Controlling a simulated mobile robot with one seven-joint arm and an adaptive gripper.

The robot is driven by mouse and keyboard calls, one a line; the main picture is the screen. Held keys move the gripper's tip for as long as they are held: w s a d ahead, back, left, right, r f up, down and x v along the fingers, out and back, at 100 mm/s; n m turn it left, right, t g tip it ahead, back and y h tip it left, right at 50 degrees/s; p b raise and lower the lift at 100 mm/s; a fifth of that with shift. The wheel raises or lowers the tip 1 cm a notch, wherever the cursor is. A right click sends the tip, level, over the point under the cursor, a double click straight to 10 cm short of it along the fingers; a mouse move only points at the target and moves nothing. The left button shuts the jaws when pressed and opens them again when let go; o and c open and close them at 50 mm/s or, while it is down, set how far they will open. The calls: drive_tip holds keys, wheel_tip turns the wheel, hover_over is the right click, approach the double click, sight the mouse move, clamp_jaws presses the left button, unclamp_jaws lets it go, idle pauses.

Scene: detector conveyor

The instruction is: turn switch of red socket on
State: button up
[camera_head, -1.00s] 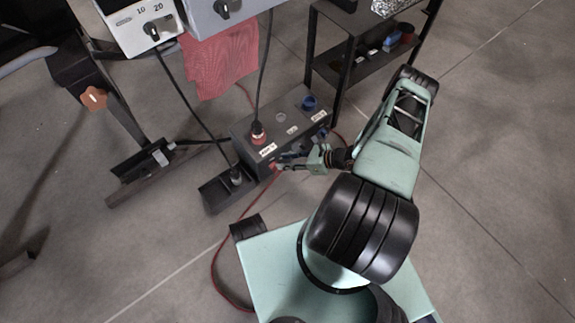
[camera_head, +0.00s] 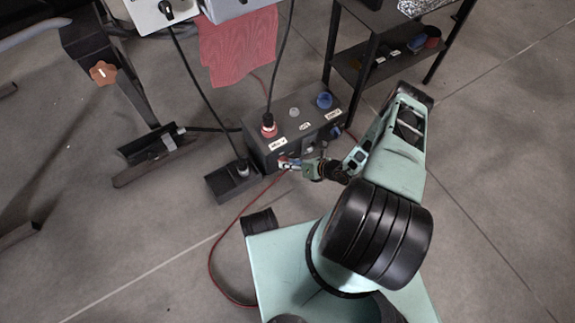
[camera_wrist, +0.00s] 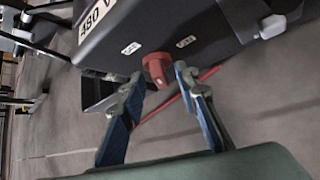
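The red socket (camera_head: 268,130) sits on top of the dark socket box (camera_head: 262,160) in the head view, with a black cable plugged in. Its red rotary switch (camera_wrist: 157,69) shows in the wrist view on the box's face, between two small white labels. My gripper (camera_wrist: 160,75) is open, with one blue-padded finger on each side of the switch. The wrist view does not make clear whether the fingertips touch it. In the head view my gripper (camera_head: 288,163) is at the box's front face, and the switch is mostly hidden there.
A blue socket (camera_head: 324,100) and a grey one (camera_head: 294,112) are also on the box. A black tray (camera_head: 225,186) stands at its left. A red cable (camera_head: 222,240) runs over the floor. A black shelf (camera_head: 365,70) stands behind at the right.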

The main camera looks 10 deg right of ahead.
drive_tip(key=shift+w+a+f, duration=0.35)
drive_tip(key=shift+a+f, duration=0.05)
clamp_jaws()
